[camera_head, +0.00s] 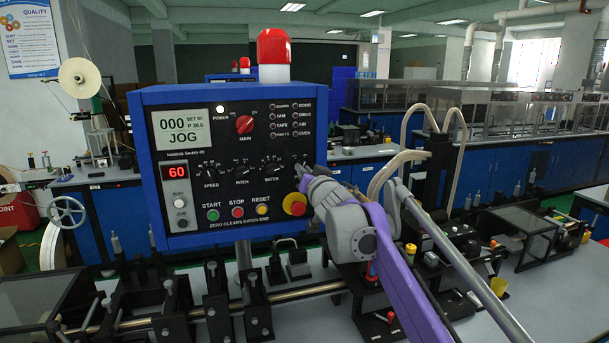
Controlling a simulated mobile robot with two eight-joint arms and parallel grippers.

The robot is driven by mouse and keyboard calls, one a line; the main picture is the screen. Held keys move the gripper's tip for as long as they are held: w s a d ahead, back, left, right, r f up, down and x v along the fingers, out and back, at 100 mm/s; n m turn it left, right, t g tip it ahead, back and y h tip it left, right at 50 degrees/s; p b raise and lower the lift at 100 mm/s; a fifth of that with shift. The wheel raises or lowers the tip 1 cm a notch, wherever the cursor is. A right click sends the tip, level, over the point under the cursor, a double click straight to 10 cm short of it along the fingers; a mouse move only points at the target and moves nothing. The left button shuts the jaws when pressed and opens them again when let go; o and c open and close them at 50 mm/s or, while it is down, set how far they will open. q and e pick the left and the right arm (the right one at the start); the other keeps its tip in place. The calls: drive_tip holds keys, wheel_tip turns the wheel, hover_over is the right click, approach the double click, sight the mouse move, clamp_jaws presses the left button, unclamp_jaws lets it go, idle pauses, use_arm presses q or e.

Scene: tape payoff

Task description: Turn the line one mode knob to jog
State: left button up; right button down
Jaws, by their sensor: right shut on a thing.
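The blue control box (326,128) stands upright in the middle, its black panel facing me. Its screen (182,130) reads "000", "SET 60" and "JOG". My right gripper (302,173) is at the right end of the row of black knobs, right of the knob marked BATCH (273,171). It is shut on a knob there, which I take to be the mode knob; the gripper hides most of it and its pointer cannot be read. My left gripper is not in view.
A red emergency button (295,204) sits just below my right gripper. Green, red and yellow buttons line the panel's lower edge. The red MAIN switch (245,125) is above the knobs. A metal shaft (195,317) with black blocks runs in front of the box.

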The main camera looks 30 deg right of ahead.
drive_tip(key=shift+m, duration=0.9)
drive_tip(key=c, duration=0.9)
unclamp_jaws()
drive_tip(key=shift+s, duration=0.1)
drive_tip(key=b+v, duration=0.1)
drive_tip(key=v, duration=0.9)
drive_tip(key=shift+s+b, duration=0.35)
